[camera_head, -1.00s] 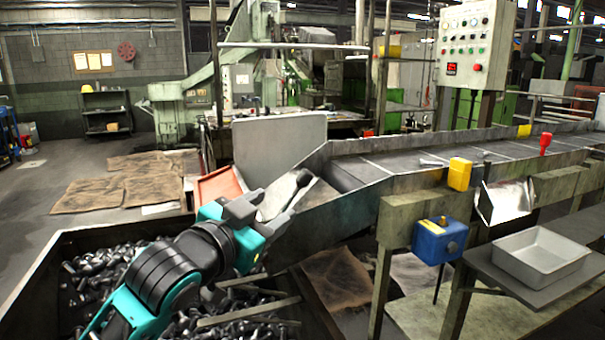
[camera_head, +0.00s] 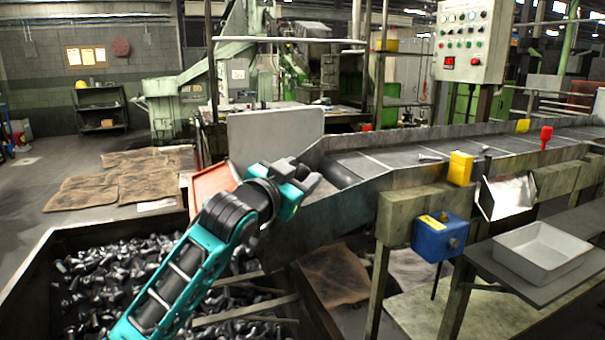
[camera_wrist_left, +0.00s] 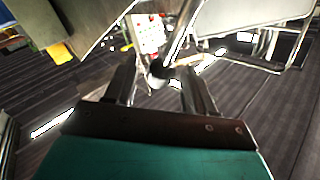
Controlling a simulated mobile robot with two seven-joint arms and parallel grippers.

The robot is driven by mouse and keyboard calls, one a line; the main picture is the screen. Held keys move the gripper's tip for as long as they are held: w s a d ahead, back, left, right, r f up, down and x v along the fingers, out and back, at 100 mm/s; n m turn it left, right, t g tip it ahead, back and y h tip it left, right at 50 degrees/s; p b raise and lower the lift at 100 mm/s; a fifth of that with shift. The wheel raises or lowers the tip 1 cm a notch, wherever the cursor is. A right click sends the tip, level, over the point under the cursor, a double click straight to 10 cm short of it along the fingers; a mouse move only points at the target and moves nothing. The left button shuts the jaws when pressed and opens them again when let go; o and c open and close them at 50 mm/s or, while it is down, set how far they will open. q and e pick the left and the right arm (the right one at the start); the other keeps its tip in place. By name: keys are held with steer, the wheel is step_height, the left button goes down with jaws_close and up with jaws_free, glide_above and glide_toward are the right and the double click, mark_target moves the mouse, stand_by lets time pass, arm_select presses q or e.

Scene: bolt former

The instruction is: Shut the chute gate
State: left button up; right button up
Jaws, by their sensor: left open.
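The chute (camera_head: 345,205) slopes down from the conveyor to the bolt bin. A flat grey plate (camera_head: 272,135), likely the gate, stands upright at its lower end. My left gripper (camera_head: 300,178) is over the chute mouth in front of the plate and hides part of the chute. In the left wrist view my left gripper (camera_wrist_left: 158,78) is open, with a finger on each side of a dark round knob (camera_wrist_left: 160,68) on a thin rod. I cannot tell whether the fingers touch it. My right gripper is not in view.
A bin of loose bolts (camera_head: 110,285) lies below my left arm. The conveyor (camera_head: 450,160) runs right, with yellow and red fittings on its rim. A blue box (camera_head: 438,238) hangs from the frame. A grey tray (camera_head: 543,250) stands on a shelf at right.

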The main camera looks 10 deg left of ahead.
arm_select(q)
steer(key=shift+x, duration=0.85)
steer(key=shift+c, duration=0.4)
jaws_close()
